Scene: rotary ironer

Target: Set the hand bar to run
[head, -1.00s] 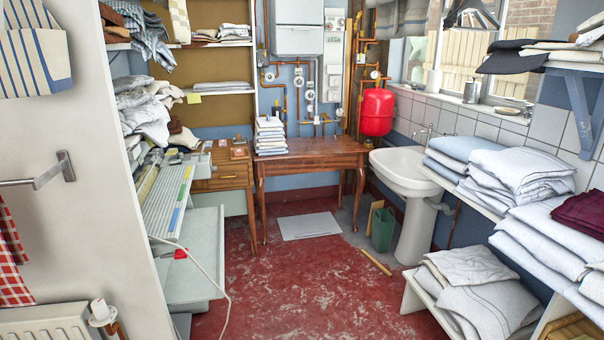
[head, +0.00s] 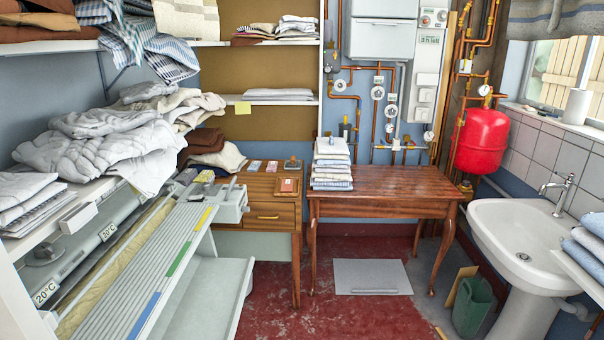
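The rotary ironer stands at the left of the head view, seen from one end. Its long beige padded roll (head: 112,270) lies beside a grey ribbed board (head: 165,262) with yellow, green and blue strips along its edge. A grey end block (head: 232,203) sits at the far end. A pale lower tray (head: 222,272) is beneath. Two "20°C" displays (head: 108,232) show on the panel behind the roll. I cannot pick out the hand bar for certain or tell its setting. Neither of my grippers is in view.
Crumpled white linen (head: 100,150) lies on the shelf above the ironer. A wooden drawer cabinet (head: 268,214) and a table (head: 385,182) with folded cloths stand at the back. A sink (head: 520,240) is at right. The red floor (head: 340,318) between is mostly clear.

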